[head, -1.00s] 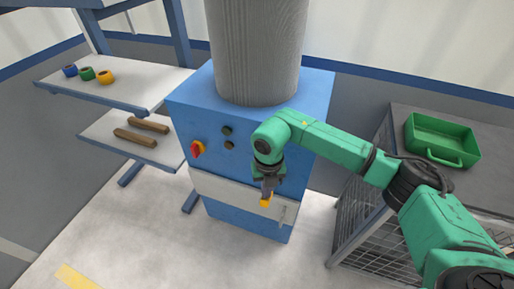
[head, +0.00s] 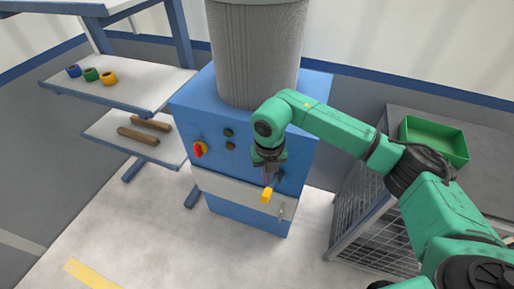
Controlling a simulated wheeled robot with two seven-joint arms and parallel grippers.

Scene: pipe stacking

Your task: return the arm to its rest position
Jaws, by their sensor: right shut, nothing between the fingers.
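My right arm comes in from the right in the head view, green with dark joints. Its gripper (head: 268,186) points down in front of the blue machine cabinet (head: 243,219), with a yellow piece at the fingertips. The gripper is shut and holds nothing. My left gripper does not show.
A shelf at left holds blue (head: 73,71), green (head: 91,74) and yellow (head: 109,78) rings. Two brown bars (head: 138,136) lie on the lower shelf. A green tray (head: 436,140) sits on a wire-sided table at right. The floor at front left is clear.

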